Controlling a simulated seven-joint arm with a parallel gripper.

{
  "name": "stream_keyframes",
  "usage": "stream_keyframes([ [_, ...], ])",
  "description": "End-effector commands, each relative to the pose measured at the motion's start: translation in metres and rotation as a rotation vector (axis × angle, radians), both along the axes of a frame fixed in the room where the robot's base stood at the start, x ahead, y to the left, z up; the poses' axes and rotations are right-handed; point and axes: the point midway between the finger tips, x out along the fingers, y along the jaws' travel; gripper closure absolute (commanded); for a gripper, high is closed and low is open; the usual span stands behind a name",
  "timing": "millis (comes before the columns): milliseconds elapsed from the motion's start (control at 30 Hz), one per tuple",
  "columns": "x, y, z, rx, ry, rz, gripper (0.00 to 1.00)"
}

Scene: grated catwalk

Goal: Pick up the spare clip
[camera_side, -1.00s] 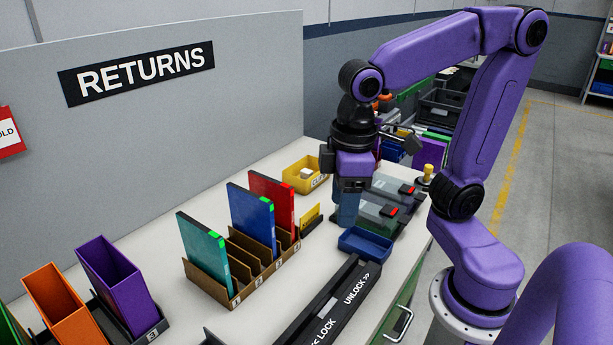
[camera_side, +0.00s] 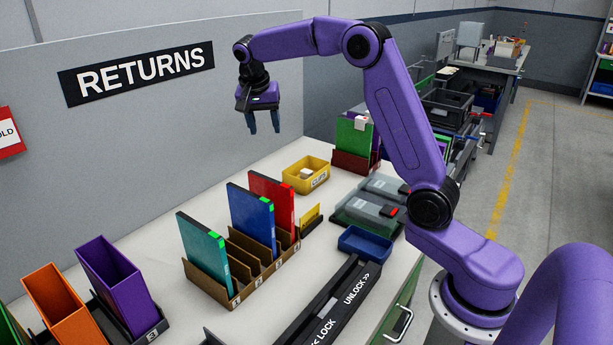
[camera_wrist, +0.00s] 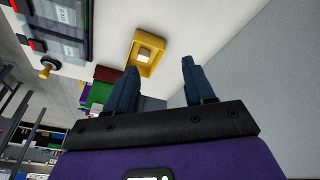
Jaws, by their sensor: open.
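A small pale block, which looks like the spare clip (camera_side: 306,173), lies inside the yellow bin (camera_side: 315,184) at the back of the bench. The bin's front label is too small to read surely. In the wrist view the pale clip (camera_wrist: 145,54) sits in the yellow bin (camera_wrist: 138,67), beyond the fingers. My gripper (camera_side: 263,122) is open and empty, with its blue fingers pointing down. It hangs high above the bench, to the left of the bin in the side view and clear of it.
A cardboard rack (camera_side: 221,291) holds teal, blue and red binders left of the bin. Clear-lidded cases (camera_side: 372,205) and an empty blue tray (camera_side: 365,246) are to its right. A red holder (camera_side: 352,162) with a green folder stands behind. The RETURNS panel (camera_side: 170,130) rises behind the bench.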

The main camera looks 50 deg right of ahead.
Motion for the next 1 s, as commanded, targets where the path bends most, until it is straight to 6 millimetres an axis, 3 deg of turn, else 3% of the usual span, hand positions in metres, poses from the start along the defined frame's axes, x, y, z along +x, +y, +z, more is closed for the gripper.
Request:
stream_keyframes([
  [33, 0.009, -0.020, -0.004, -0.009, -0.013, -0.083, 0.47],
  [200, 0.023, -0.075, -0.014, -0.035, -0.053, -0.313, 0.47],
  [500, 0.027, -0.135, -0.025, -0.066, -0.100, -0.549, 0.47],
  [600, 0.026, -0.146, -0.032, -0.073, -0.106, -0.595, 0.47],
  [833, 0.026, -0.145, -0.071, -0.074, -0.104, -0.588, 0.47],
  [1000, 0.026, -0.146, -0.088, -0.072, -0.106, -0.587, 0.47],
])
